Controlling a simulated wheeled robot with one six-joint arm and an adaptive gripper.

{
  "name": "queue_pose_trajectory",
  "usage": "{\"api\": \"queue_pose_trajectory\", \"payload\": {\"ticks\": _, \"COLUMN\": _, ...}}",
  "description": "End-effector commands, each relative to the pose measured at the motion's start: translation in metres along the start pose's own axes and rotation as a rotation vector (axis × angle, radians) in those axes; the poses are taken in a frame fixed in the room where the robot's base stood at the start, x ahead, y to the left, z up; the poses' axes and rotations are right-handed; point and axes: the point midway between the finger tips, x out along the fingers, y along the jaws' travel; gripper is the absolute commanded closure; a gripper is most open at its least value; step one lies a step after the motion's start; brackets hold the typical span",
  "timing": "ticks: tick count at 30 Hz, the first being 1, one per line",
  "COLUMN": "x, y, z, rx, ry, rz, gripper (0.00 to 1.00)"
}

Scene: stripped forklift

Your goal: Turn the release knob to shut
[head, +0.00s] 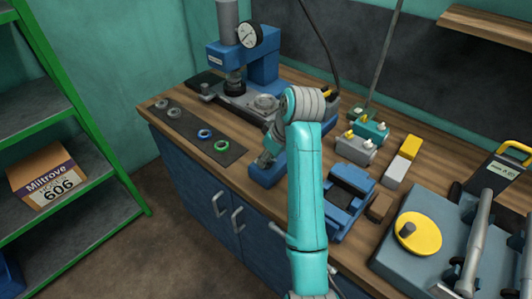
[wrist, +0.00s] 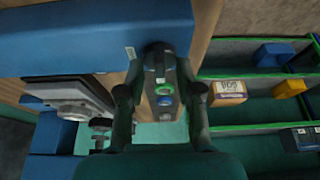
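A dark round knob (wrist: 158,58) shows in the wrist view at the edge of a large blue body (wrist: 85,42). I take it for the release knob, but no label confirms this. My gripper (wrist: 159,68) is open, with one finger on each side of the knob. I cannot tell whether the fingers touch it. In the head view my gripper (head: 266,157) points down at a low blue block (head: 266,174) on the bench. My arm and gripper hide the knob there.
A blue press with a dial gauge (head: 249,35) stands behind. A dark mat (head: 192,140) with several rings lies to the left. A blue vise-like tool (head: 349,193), small valve blocks and a grey unit with a yellow disc (head: 418,232) stand to the right. Green shelving stands at far left.

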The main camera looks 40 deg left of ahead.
Motion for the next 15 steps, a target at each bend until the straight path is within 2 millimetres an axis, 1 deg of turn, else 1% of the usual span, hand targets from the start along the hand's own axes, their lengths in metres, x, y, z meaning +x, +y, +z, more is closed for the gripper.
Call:
{"api": "queue_pose_trajectory", "payload": {"ticks": 5, "x": -0.0002, "y": 0.0002, "z": -0.0001, "rx": 0.000, "ry": 0.000, "rz": 0.000, "gripper": 0.65}}
{"api": "queue_pose_trajectory", "payload": {"ticks": 6, "x": -0.0002, "y": 0.0002, "z": -0.0002, "rx": 0.000, "ry": 0.000, "rz": 0.000, "gripper": 0.75}}
{"api": "queue_pose_trajectory", "payload": {"ticks": 8, "x": -0.0003, "y": 0.0002, "z": -0.0002, "rx": 0.000, "ry": 0.000, "rz": 0.000, "gripper": 0.90}}
{"api": "queue_pose_trajectory", "payload": {"ticks": 9, "x": -0.0003, "y": 0.0002, "z": -0.0003, "rx": 0.000, "ry": 0.000, "rz": 0.000, "gripper": 1.00}}
{"api": "queue_pose_trajectory", "payload": {"ticks": 15, "x": -0.0003, "y": 0.0002, "z": -0.0004, "rx": 0.000, "ry": 0.001, "rz": 0.001, "gripper": 1.00}}
